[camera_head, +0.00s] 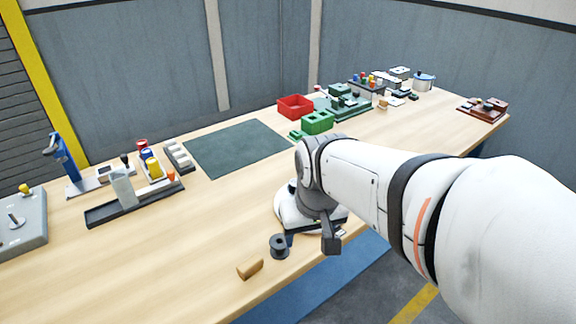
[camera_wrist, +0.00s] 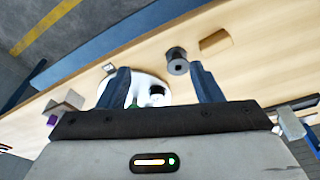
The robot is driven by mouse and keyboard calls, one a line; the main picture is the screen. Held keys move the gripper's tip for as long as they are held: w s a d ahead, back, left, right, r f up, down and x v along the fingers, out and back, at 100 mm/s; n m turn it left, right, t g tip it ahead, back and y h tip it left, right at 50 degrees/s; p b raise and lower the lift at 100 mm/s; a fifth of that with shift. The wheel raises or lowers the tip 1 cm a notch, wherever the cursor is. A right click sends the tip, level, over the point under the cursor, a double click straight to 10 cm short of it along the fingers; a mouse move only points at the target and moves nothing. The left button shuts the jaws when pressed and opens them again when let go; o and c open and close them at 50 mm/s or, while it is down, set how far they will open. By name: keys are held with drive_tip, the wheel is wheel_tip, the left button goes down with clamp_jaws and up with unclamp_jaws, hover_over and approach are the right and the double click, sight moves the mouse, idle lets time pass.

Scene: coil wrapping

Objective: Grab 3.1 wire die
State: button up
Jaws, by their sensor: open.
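No 3.1 marking can be read, so I cannot tell which thing is the wire die. My gripper (camera_head: 311,238) is above the table's front edge, jaws apart. In the wrist view my gripper (camera_wrist: 161,78) shows nothing held between its two blue-grey fingers. A white round thing with a dark middle (camera_wrist: 150,83) shows between and beyond the fingers, partly hidden. A dark spool-like piece (camera_head: 279,246) stands on the table close by; it also shows beside one fingertip in the wrist view (camera_wrist: 177,62). A small white square piece (camera_wrist: 108,67) lies near the other fingertip.
A tan block (camera_head: 250,268) lies near the front edge. A dark green mat (camera_head: 238,147) is empty. A red bin (camera_head: 295,106) and green block (camera_head: 318,122) stand behind. Tool stands (camera_head: 135,203) are at left. The wooden table between the mat and front edge is mostly clear.

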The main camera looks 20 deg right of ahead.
drive_tip(key=shift+o, duration=0.3)
drive_tip(key=w+d+m+g+p, duration=0.1)
drive_tip(key=w+d+p, duration=0.1)
drive_tip(key=w+d, duration=0.3)
drive_tip(key=w, duration=0.4)
drive_tip(key=shift+f, duration=0.2)
drive_tip(key=w+d+f+p, duration=0.1)
drive_tip(key=w+d+f, duration=0.1)
drive_tip(key=w+d+f+m+g, duration=0.1)
drive_tip(key=w+d+f, duration=0.1)
drive_tip(key=w+d, duration=0.1)
drive_tip(key=w+d+f+m+p, duration=0.1)
drive_tip(key=w+d+f, duration=0.1)
drive_tip(key=d, duration=0.1)
drive_tip(key=shift+w+p, duration=0.3)
drive_tip(key=shift+w, duration=0.05)
wheel_tip(320, 180, down, 8)
drive_tip(key=shift+s+d+r+p, duration=0.1)
drive_tip(key=shift+d+r+p, duration=0.05)
drive_tip(key=shift+p, duration=0.75)
drive_tip(key=c, duration=1.2)
